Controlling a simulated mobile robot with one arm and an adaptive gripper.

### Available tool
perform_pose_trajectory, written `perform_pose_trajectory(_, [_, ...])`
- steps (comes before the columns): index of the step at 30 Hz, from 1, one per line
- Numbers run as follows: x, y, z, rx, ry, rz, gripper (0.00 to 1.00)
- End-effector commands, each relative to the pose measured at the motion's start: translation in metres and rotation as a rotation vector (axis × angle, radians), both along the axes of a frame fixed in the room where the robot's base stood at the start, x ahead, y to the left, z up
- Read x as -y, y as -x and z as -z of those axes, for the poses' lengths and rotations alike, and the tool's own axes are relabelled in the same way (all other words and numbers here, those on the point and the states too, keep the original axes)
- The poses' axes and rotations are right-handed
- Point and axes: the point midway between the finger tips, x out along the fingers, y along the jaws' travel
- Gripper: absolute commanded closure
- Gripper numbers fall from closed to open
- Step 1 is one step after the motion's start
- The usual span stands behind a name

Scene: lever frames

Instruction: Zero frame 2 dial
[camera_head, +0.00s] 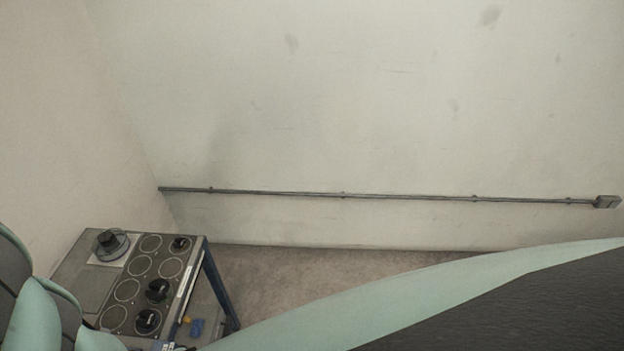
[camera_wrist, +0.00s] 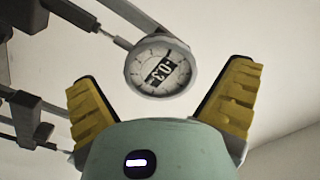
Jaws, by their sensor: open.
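A round dial (camera_wrist: 160,66) with a white face and grey rim shows in the wrist view, joined to a dark rod at its upper left. A black band across its face carries tilted white digits that look like 0.3 upside down. No frame number is legible, so I cannot tell whether this is frame 2's dial. My gripper (camera_wrist: 162,80) is open, with its yellow-padded fingers spread left and right. The dial appears between and beyond the fingertips, with no visible contact. I cannot make out the dial or my gripper in the head view.
Dark bars and brackets (camera_wrist: 30,100) crowd the wrist view's left side; its right side is bare wall. In the head view, a panel-topped table (camera_head: 85,283) with black knobs stands lower left. A rail (camera_head: 400,196) runs along the back wall above open floor (camera_head: 290,280).

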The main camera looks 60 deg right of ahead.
Motion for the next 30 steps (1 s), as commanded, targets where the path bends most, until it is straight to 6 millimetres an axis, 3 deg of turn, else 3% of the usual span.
perform_pose_trajectory(6, [-0.009, -0.015, 0.000, 0.000, 0.000, 0.001, 0.00])
perform_pose_trajectory(17, [-0.011, -0.018, 0.000, -0.001, 0.000, -0.001, 0.00])
perform_pose_trajectory(30, [-0.011, -0.017, 0.001, -0.001, 0.000, -0.002, 0.45])
